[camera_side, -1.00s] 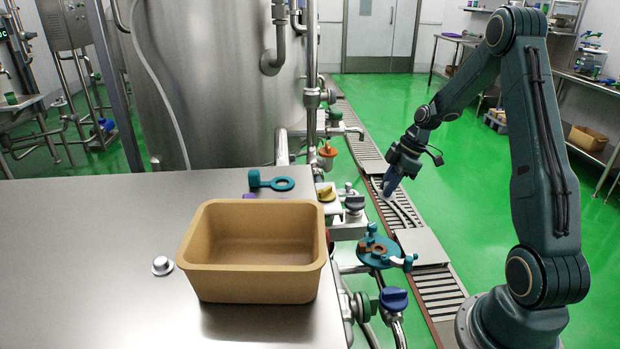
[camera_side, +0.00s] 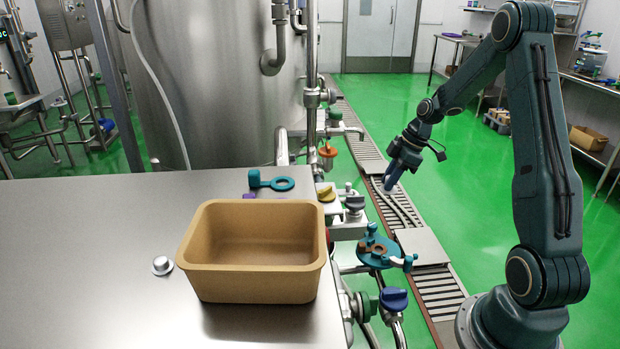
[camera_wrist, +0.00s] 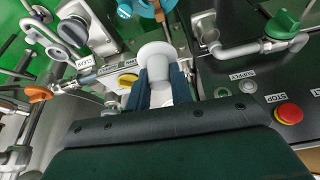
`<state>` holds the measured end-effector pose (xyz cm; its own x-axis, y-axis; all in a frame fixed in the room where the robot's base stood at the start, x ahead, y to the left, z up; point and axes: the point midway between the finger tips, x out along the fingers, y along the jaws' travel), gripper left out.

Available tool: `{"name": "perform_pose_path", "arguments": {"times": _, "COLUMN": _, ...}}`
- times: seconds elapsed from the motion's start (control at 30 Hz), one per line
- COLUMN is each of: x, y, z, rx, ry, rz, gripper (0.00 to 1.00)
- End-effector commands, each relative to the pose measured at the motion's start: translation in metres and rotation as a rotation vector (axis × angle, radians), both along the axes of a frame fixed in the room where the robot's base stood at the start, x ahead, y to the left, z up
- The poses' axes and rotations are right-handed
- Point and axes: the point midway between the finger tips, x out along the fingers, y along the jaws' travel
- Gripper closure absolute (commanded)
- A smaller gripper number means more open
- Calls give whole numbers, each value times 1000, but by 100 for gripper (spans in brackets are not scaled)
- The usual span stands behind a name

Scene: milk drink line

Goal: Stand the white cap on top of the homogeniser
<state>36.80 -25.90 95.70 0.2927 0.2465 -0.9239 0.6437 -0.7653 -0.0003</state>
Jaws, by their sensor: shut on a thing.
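In the wrist view a white cap (camera_wrist: 156,54) with a round flange and a narrower stem sits between the two blue fingers of my gripper (camera_wrist: 158,80). The gripper is shut on it; the fingers cover its sides. In the side view my gripper (camera_side: 390,184) points down over the grated floor channel, right of the pipework, and the cap is too small to make out clearly. A large steel top (camera_side: 90,240) fills the left front of the side view. No label shows which machine is the homogeniser.
A tan bin (camera_side: 252,285), a small metal knob (camera_side: 162,265) and a teal ring-ended part (camera_side: 272,181) are on the steel top. Valves and a teal disc (camera_side: 378,252) stand beside its right edge. A red stop button (camera_wrist: 290,115) shows in the wrist view.

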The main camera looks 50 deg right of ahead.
Motion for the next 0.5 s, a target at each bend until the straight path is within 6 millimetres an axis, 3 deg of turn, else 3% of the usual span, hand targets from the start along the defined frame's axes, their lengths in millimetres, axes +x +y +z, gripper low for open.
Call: {"name": "perform_pose_path", "arguments": {"times": 0.5, "x": -1, "y": -22, "z": 79, "rx": -4, "ry": -6, "rz": -519, "gripper": 100}}
